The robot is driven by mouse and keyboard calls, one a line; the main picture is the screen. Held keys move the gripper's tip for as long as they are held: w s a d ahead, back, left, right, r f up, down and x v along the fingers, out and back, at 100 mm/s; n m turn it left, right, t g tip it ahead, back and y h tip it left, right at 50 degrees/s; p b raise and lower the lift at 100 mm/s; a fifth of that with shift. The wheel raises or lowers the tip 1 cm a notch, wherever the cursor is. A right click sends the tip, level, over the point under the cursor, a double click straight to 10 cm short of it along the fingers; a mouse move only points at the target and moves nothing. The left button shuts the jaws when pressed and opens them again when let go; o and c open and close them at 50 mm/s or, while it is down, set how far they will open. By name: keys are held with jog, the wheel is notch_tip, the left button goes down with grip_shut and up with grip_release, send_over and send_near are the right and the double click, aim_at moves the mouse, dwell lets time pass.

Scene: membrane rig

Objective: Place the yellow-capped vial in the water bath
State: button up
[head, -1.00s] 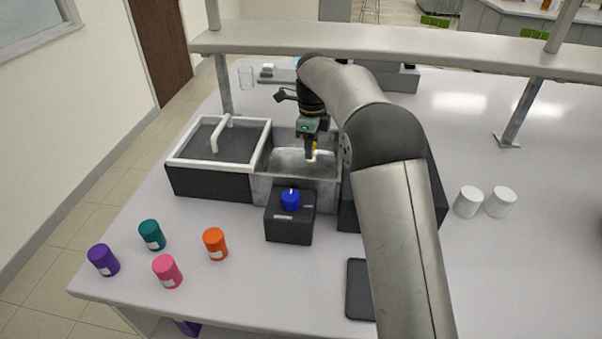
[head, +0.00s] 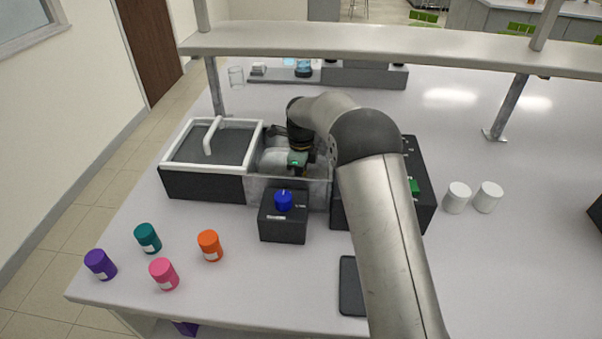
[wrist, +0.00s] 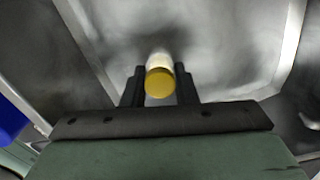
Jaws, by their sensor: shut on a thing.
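The yellow-capped vial (wrist: 160,80) sits between the two fingers of my gripper (wrist: 160,88) in the wrist view, cap toward the camera. My gripper is shut on it. In the head view my gripper's green-lit wrist (head: 298,158) is over and partly inside the open metal basin of the water bath (head: 262,188); its fingers and the vial are hidden there. The basin's grey inner surface (wrist: 225,50) fills much of the wrist view. I cannot tell whether the vial touches the basin floor.
A white-framed lid (head: 213,123) covers the left section of the bath. A black box with a blue knob (head: 284,200) stands in front, a dark unit (head: 418,205) to the right. Orange (head: 209,245), pink, teal and purple jars stand front left. A shelf (head: 400,42) spans above.

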jog(key=shift+f, duration=0.2)
jog(key=o, duration=1)
notch_tip(320, 180, up, 12)
jog(key=shift+r+b, duration=0.25)
jog(key=shift+b, duration=0.6)
jog(key=s+d+r+n, duration=0.2)
jog(key=s+d+n, duration=0.3)
jog(key=s, duration=0.3)
jog(key=s+d+r+n, duration=0.35)
jog(key=s+d, duration=0.25)
jog(key=s, duration=0.2)
jog(key=s+d+f+n, duration=0.2)
jog(key=s+n, duration=0.2)
jog(key=s, duration=0.4)
jog(key=s+d+f+n, duration=0.2)
jog(key=s+f+n, duration=0.1)
jog(key=s, duration=0.4)
jog(key=s+d+f+n, duration=0.2)
jog(key=s+n, duration=0.3)
jog(key=s, duration=0.3)
jog(key=shift+s+f+n+t, duration=0.25)
jog(key=shift+s+f+t, duration=0.15)
jog(key=shift+f, duration=0.15)
